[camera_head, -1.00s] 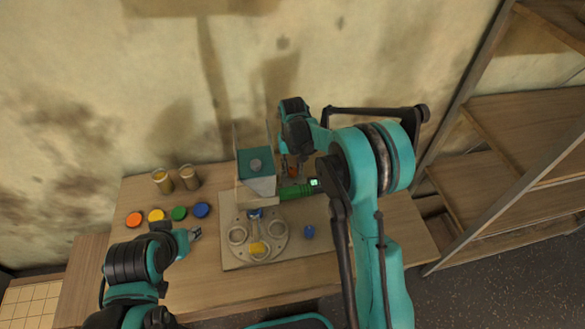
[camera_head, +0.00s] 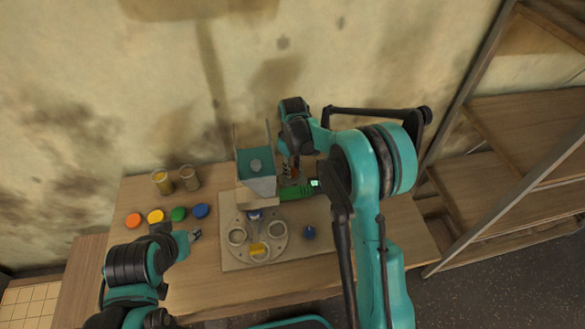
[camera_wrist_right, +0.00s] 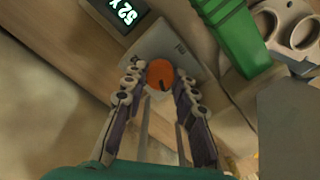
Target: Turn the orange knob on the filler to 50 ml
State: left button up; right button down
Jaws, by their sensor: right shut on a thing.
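The filler is a teal hopper (camera_head: 255,162) on a grey body, with a green arm (camera_head: 296,192) reaching right. The orange knob (camera_wrist_right: 160,74) sits on a grey plate in the right wrist view, with a dark mark on its face. My right gripper (camera_wrist_right: 159,82) is shut on the knob, one finger on each side; in the head view its fingers (camera_head: 290,170) are partly hidden. A small lit display (camera_wrist_right: 122,14) beside the plate seems to read 52 with a partly cut-off unit. My left gripper (camera_head: 195,234) hangs over the table's left part; its fingers are too small to judge.
A round holder (camera_head: 238,239) with rings stands in front of the filler, with a yellow piece (camera_head: 258,249) in it. A blue piece (camera_head: 309,232) lies to its right. Several coloured caps (camera_head: 156,216) and two jars (camera_head: 189,178) stand left. Shelves (camera_head: 520,135) rise at right.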

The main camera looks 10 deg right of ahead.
aim_at(293, 170)
dwell(0.4)
jog(key=c, duration=1.2)
grip_release()
jog(key=shift+r, duration=0.1)
notch_tip(293, 170, up, 12)
jog(key=s+d+r+m+t, duration=0.2)
jog(key=s+r, duration=0.2)
jog(key=s, duration=0.4)
jog(key=s+d+f+m+t+b, duration=0.1)
jog(key=s+f+m+t, duration=0.1)
jog(key=s, duration=0.6)
jog(key=s+d+f+m+t+b, duration=0.1)
jog(key=s+d+f+m+t, duration=0.1)
jog(key=s, duration=0.7)
jog(key=shift+s+m+t, duration=0.3)
jog(key=shift+m+t, duration=0.2)
jog(key=shift+t, duration=0.1)
